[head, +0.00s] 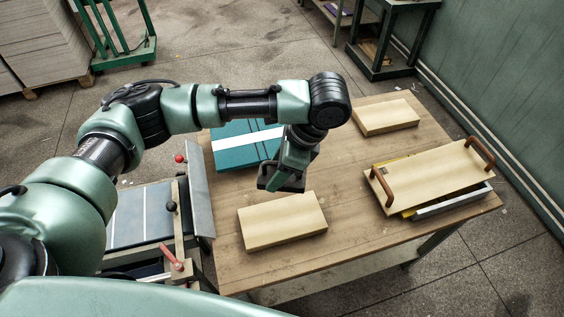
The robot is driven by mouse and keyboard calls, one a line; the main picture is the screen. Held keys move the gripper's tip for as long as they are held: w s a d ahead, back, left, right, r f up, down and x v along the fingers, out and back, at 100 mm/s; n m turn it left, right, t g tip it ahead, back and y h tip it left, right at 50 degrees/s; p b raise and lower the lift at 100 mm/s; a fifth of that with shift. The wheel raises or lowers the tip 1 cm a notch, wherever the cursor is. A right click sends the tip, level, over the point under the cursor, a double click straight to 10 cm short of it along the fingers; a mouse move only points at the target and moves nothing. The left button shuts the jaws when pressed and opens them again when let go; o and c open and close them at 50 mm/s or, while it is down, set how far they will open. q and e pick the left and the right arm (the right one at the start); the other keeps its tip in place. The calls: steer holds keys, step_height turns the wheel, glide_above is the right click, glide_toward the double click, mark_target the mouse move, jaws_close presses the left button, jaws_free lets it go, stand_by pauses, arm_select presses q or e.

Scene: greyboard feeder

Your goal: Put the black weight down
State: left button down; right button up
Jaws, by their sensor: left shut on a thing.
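My left gripper (285,180) points down over the wooden table (350,165), near its middle. It is shut on a dark thing, which I take to be the black weight (265,178). The gripper hides most of the weight, so its shape is unclear. The weight shows just behind a pale flat block (282,222) at the table's front. I cannot tell whether it touches anything below. My right gripper is not in view.
A teal box with a white band (235,157) lies behind the gripper. Another pale block (386,117) lies at the back. A pale board with brown handles (435,172) rests on the right. A feeder machine (143,215) adjoins the table's left. The table's centre is clear.

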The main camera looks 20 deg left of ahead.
mark_target(261, 182)
arm_select(q)
steer(key=shift+r, duration=0.5)
steer(key=shift+s+a+f+n+g+b, duration=0.3)
steer(key=shift+n+b, duration=0.2)
steer(key=shift+n, duration=0.2)
steer(key=n+b, duration=0.1)
steer(key=s+a+f+n+g, duration=0.1)
steer(key=n, duration=0.1)
steer(key=s+a+n+h+b, duration=0.1)
steer(key=n, duration=0.1)
steer(key=shift+s+f+g+b, duration=0.15)
steer(key=shift+f+g+b, duration=0.15)
steer(key=shift+f+b, duration=0.1)
steer(key=shift+s+a+f+n+g+h+b, duration=0.1)
steer(key=shift+s+a+n+g+h+b, duration=0.2)
steer(key=shift+s+n+h+b, duration=0.85)
steer(key=shift+s+a+n+g, duration=0.15)
steer(key=shift+s+a+n, duration=0.3)
steer(key=shift+n, duration=1.55)
steer(key=shift+s+a+f+n+g+h+b, duration=0.1)
steer(key=shift+s+a+n+g+h+b, duration=0.15)
steer(key=shift+s+n+h+b, duration=0.9)
